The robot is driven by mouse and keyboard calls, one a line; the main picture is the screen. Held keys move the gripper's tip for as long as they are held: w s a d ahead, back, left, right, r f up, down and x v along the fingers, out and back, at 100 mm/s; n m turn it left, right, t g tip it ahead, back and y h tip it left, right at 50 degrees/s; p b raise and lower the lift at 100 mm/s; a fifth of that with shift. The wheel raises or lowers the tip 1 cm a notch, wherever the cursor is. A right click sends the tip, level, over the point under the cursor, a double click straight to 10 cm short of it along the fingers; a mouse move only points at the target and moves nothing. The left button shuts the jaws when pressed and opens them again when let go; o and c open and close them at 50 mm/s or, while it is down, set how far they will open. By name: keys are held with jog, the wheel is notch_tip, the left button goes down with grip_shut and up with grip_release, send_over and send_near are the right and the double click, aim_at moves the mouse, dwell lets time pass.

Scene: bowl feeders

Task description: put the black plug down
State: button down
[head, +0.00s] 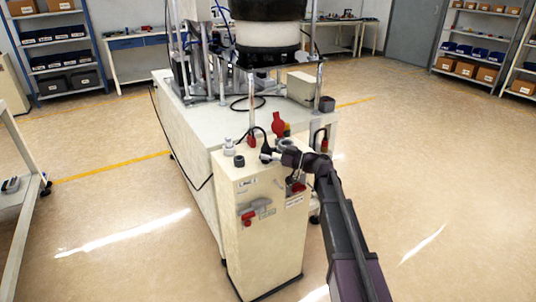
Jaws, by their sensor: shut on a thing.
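My gripper (272,155) is over the top of the cream cabinet (262,225), reaching in from the right. It is shut on a small dark thing, which I take to be the black plug (266,148). A thin black cable arches up beside it. The fingers and the plug are small and overlap, so the plug's exact shape is unclear. I cannot tell whether the plug touches the cabinet top.
A red part (277,124) stands behind my gripper. A pale fitting (229,146) and a dark cap (239,161) stand left of it. The machine table (190,125) with the bowl feeder (268,35) is behind.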

jog(key=shift+f, duration=0.2)
jog(key=shift+c, duration=0.6)
grip_release()
jog(key=shift+r, duration=0.1)
jog(key=shift+r, duration=0.2)
jog(key=b+v, duration=0.1)
jog(key=v, duration=1.1)
jog(key=shift+s+f, duration=0.1)
